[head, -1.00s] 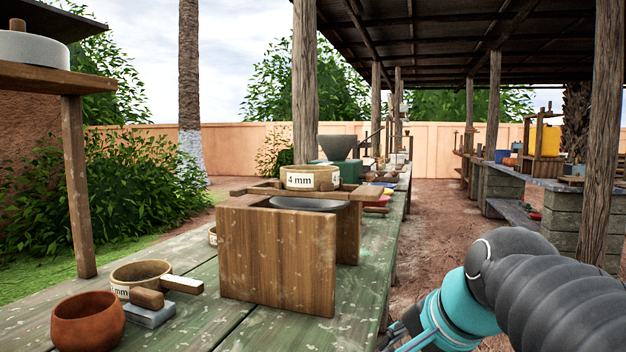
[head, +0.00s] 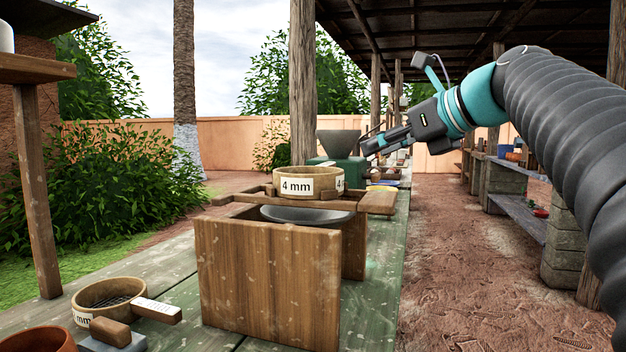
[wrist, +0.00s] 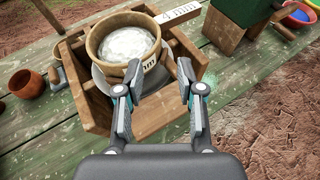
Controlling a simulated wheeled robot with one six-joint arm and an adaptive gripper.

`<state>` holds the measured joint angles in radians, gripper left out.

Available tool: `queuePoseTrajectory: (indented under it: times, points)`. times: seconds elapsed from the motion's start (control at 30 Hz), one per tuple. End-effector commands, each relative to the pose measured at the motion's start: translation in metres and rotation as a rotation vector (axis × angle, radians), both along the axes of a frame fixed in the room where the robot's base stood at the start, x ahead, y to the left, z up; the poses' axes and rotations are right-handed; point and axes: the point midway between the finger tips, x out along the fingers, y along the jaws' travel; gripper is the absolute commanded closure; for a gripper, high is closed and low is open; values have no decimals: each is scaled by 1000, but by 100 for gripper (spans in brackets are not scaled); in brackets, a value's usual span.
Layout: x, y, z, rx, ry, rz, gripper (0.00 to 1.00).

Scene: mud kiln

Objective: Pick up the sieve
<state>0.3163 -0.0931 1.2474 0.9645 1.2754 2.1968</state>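A round wooden sieve (head: 309,183) marked 4 mm rests on rails across the top of a wooden box (head: 268,285). In the wrist view the sieve (wrist: 101,42) holds white material, and its labelled handle (wrist: 181,14) points to the upper right. A grey bowl (head: 305,215) sits under it inside the box. My gripper (head: 366,147) is raised to the right of the sieve and apart from it. In the wrist view my gripper (wrist: 158,82) is open and empty, its fingers spread just below the sieve in the picture.
A second sieve (head: 88,296) with a handle lies at the lower left by a clay pot (head: 38,341). A green hopper machine (head: 345,168) stands behind the box. A post (head: 302,85) rises beyond. The dirt aisle to the right is clear.

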Motion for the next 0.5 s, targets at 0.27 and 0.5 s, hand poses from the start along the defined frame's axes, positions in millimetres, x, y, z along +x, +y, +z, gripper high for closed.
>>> queuePoseTrajectory:
  times: [0.27, 0.5]
  points:
    - [35, 33, -21, -3, 1, 8, 62]
    - [49, 43, -28, -3, 0, 2, 62]
